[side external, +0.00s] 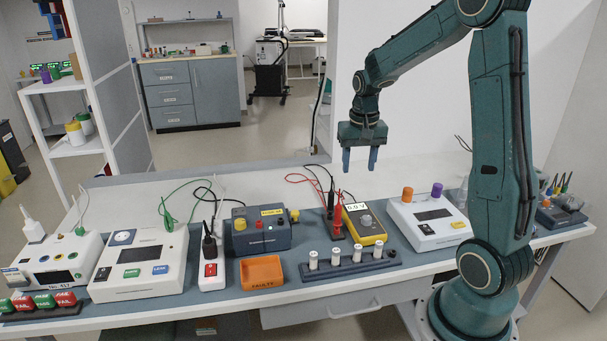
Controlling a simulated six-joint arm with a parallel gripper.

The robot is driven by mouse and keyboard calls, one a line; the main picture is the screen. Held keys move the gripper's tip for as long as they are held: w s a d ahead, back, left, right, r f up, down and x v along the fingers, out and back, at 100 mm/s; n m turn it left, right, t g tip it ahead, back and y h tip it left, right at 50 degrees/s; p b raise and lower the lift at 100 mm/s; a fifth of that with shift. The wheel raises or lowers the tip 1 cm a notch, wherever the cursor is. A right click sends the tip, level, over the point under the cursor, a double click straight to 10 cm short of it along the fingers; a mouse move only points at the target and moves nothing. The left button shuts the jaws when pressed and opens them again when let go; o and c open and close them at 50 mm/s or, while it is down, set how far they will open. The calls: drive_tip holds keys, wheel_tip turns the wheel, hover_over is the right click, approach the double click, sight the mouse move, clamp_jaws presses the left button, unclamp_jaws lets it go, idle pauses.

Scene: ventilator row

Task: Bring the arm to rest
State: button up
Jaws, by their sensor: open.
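My gripper (360,160) hangs above the back of the workbench, its two blue fingers pointing down and apart. It is open with nothing between the fingers. It is clear of the bench top and of the devices below. My teal arm rises at the right side of the bench and bends over to the left.
On the bench (240,190) stand a yellow multimeter (366,224), a rack of white cylinders (350,264), an orange faults tray (262,272), a blue-grey box (260,231), a power strip (211,262) and white testers (140,264) (430,219). Red and black leads (305,180) lie behind the multimeter.

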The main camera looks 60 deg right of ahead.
drive_tip(key=s+a+r+n+t, duration=0.1)
drive_tip(key=s+a+r+n, duration=0.1)
drive_tip(key=a+r, duration=0.3)
drive_tip(key=s+a+r+n+t, duration=0.1)
drive_tip(key=s+a+r+n, duration=0.15)
drive_tip(key=a, duration=0.55)
drive_tip(key=s+a+r+n+t, duration=0.3)
drive_tip(key=s+a+n, duration=0.2)
drive_tip(key=s+a, duration=0.4)
drive_tip(key=shift+s+a+y, duration=0.4)
drive_tip(key=shift+s, duration=0.1)
